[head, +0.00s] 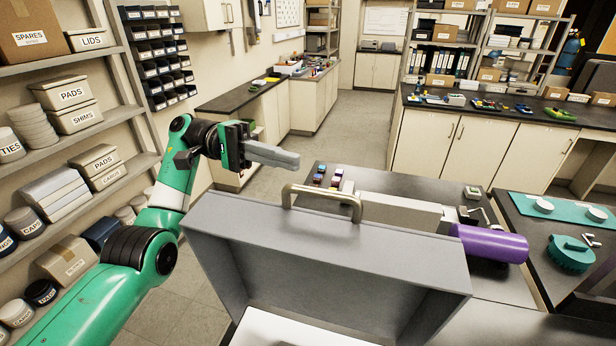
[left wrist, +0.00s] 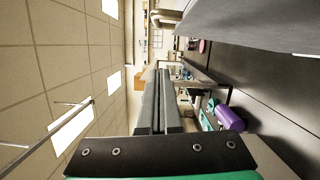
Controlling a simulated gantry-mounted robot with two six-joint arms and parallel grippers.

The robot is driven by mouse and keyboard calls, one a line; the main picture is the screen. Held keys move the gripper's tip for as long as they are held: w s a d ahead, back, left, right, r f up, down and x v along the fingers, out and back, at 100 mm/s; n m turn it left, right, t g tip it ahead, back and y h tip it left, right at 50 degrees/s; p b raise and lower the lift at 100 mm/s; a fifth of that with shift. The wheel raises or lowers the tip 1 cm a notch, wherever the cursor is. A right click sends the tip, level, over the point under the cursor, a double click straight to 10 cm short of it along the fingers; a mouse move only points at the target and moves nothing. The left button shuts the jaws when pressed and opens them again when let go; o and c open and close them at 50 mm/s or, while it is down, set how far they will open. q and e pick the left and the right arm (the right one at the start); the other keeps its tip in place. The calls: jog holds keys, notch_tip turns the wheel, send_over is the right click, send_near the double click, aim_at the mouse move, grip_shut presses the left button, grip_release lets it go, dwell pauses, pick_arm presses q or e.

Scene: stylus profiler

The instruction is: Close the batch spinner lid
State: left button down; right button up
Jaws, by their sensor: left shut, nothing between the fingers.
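The batch spinner lid (head: 340,255) is a large grey, hollow cover standing raised and tilted open in the head view, its inside facing me. A metal bar handle (head: 322,191) sits on its upper edge. My left gripper (head: 294,160) is above and beyond the lid, just left of the handle, and apart from it. Its grey fingers are shut with nothing between them. In the left wrist view, the shut fingers (left wrist: 160,76) point away, with the handle (left wrist: 166,17) and the grey lid (left wrist: 245,22) beside them at the top. My right gripper is not in view.
Behind the lid, a dark bench holds a purple cylinder (head: 490,244), which also shows in the left wrist view (left wrist: 229,118), and small coloured blocks (head: 328,178). A green brush-like item (head: 570,253) lies at right. A loaded shelf (head: 75,150) stands at left, near my left arm.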

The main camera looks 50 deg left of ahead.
pick_arm(q)
jog(key=s+d, duration=0.1)
jog(key=d, duration=0.6)
jog(key=shift+s+d+r, duration=0.3)
jog(key=shift+d, duration=0.05)
